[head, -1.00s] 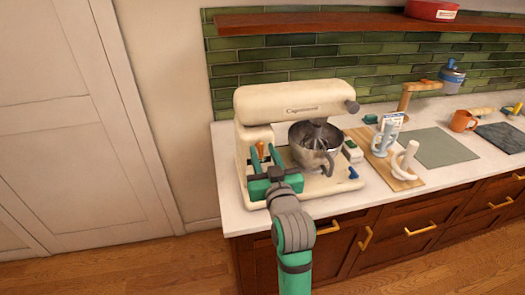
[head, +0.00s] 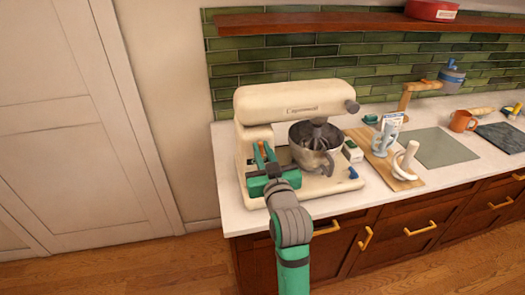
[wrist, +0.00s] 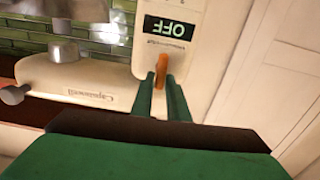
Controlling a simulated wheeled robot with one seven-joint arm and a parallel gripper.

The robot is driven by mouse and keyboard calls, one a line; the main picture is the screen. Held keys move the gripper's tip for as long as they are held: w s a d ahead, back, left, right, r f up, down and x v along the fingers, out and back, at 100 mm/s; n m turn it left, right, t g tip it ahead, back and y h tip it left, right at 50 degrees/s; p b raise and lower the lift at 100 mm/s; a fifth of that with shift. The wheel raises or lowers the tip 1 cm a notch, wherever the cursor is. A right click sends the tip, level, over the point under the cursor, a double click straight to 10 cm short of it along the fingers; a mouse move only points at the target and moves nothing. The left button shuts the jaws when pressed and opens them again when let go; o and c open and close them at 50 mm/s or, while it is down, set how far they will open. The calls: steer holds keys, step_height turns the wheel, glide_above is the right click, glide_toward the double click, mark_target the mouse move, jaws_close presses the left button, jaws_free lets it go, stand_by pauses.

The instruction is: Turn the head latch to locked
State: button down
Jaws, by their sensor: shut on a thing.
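The cream stand mixer (head: 290,102) stands at the left end of the white counter, with a metal bowl (head: 312,160) under its head. An orange lever (wrist: 162,66), which looks like the head latch, is on the side of the mixer's column. My gripper (head: 263,158) is at the column. In the wrist view, its two green fingers (wrist: 161,84) are shut on the orange lever, one on each side. A small display (wrist: 170,28) beside the lever reads "OFF". The lever's lower part is hidden between the fingers.
A wooden board (head: 398,180) with a white mug stand is right of the mixer. A grey-green mat (head: 440,147) and an orange mug (head: 463,121) lie farther right. A shelf (head: 360,21) runs above. A white door (head: 75,120) is at the left.

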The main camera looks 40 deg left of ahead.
steer(key=shift+s+a+f+n, duration=0.15)
steer(key=shift+f+n, duration=0.1)
steer(key=shift+n, duration=2.6)
steer(key=shift+s+a+f+n, duration=0.15)
steer(key=shift+s+f+n, duration=0.1)
steer(key=shift+n, duration=2.65)
steer(key=shift+s+a+f+n, duration=0.15)
steer(key=shift+f+n, duration=0.1)
steer(key=shift+n, duration=2.6)
steer(key=c, duration=1.7)
jaws_free()
steer(key=shift+c, duration=0.2)
